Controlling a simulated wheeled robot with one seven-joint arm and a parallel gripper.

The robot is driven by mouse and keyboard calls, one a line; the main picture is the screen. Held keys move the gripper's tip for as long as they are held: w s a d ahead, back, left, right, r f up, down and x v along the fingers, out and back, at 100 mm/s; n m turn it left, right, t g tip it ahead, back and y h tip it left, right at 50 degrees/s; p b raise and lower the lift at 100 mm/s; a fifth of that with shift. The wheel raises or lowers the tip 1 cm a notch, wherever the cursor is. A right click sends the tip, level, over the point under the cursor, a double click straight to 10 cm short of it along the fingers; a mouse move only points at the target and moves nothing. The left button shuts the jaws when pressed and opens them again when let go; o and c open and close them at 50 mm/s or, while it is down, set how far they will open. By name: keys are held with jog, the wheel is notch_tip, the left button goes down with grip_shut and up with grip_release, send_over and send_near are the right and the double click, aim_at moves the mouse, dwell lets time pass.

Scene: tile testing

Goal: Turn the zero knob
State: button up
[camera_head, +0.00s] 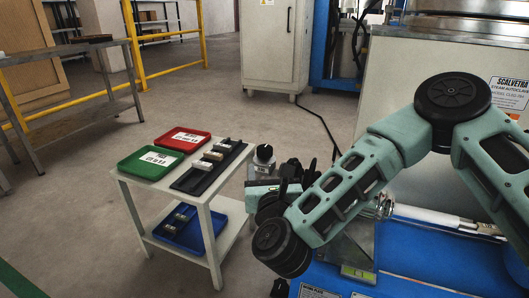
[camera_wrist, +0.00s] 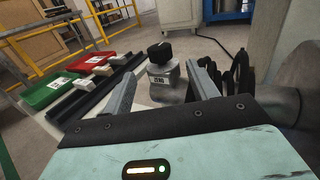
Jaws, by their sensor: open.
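The zero knob appears to be the black round knob (camera_wrist: 159,52) on top of a small grey metal unit (camera_wrist: 162,74) with a white label on its front. The knob (camera_head: 264,152) also shows in the head view, at the right corner of the white cart. My gripper (camera_wrist: 164,70) is open, with its fingers spread to either side of the unit as seen in the wrist view. The knob is ahead of the fingertips and looks untouched. In the head view my arm partly hides the gripper and the unit.
The white cart (camera_head: 206,205) carries a green tray (camera_head: 136,167), a red tray (camera_head: 174,134) and a dark rack (camera_head: 184,183) with several small blocks. A blue tray (camera_head: 192,238) sits on its lower shelf. The blue machine bed (camera_head: 410,270) lies at right. Open floor is left of the cart.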

aim_at(265, 154)
jog(key=w+b, duration=0.1)
jog(key=w, duration=0.2)
jog(key=w+b, duration=0.1)
jog(key=w, duration=0.2)
jog(key=w+a+b, duration=0.1)
jog(key=w+b, duration=0.1)
jog(key=w, duration=0.1)
jog(key=shift+a+f, duration=0.1)
jog(key=shift+w, duration=0.5)
jog(key=shift+a, duration=0.1)
jog(key=c, duration=1)
